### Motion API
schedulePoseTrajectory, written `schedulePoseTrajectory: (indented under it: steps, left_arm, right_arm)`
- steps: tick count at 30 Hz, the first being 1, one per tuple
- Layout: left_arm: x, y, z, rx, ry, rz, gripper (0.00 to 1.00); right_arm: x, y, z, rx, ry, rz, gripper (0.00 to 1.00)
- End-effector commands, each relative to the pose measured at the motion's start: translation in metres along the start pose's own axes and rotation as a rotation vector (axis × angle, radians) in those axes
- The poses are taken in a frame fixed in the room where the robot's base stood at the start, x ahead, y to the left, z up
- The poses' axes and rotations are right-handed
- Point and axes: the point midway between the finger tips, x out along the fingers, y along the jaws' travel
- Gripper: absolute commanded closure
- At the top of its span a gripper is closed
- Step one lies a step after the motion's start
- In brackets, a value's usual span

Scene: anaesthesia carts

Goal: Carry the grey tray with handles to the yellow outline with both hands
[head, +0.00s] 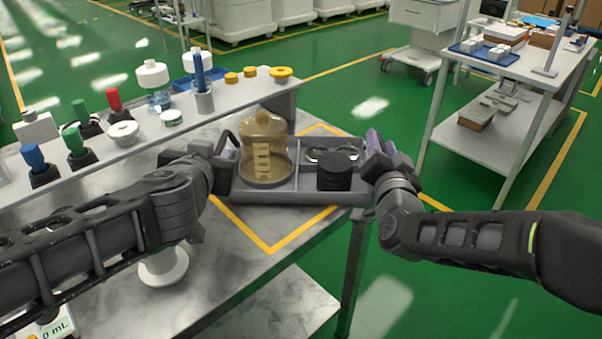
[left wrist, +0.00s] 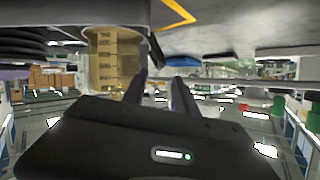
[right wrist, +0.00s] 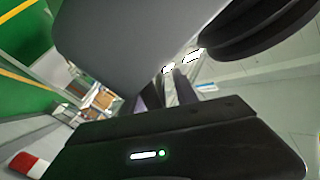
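The grey tray (head: 318,198) sits level at the table's far right end, over the yellow outline (head: 243,228), whose near corner and back corner show past it. It carries an amber jar (head: 264,132), a black round pot (head: 334,172) and small metal items. My left gripper (head: 230,154) is at the tray's left handle (head: 221,141); in the left wrist view its fingers (left wrist: 160,80) stand apart, with background between them. My right gripper (head: 371,158) is at the tray's right end. In the right wrist view the tray (right wrist: 125,40) is close to its fingers (right wrist: 166,85); their grip is unclear.
A raised shelf (head: 215,109) along the back left bears bottles, coloured-capped holders and yellow discs. A white round object (head: 163,266) stands on the table under my left arm. The table's right edge is near the tray. A white cart (head: 505,130) stands beyond, across green floor.

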Motion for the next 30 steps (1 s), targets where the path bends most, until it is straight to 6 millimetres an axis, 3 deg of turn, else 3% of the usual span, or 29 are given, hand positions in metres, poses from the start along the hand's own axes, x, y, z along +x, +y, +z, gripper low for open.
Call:
schedulePoseTrajectory:
  steps: [6, 20, 30]
  left_arm:
    - [-0.026, 0.0, 0.0, -0.001, 0.0, -0.001, 0.66]
    - [-0.028, 0.0, 0.0, 0.0, -0.001, 0.0, 0.66]
    - [-0.028, 0.0, 0.0, 0.0, -0.001, 0.0, 0.66]
  right_arm:
    - [0.0, 0.0, 0.0, 0.0, 0.0, 0.0, 0.65]
    - [-0.003, 0.0, 0.0, 0.001, 0.0, 0.0, 0.65]
    - [-0.049, 0.0, -0.001, 0.003, 0.001, -0.001, 0.65]
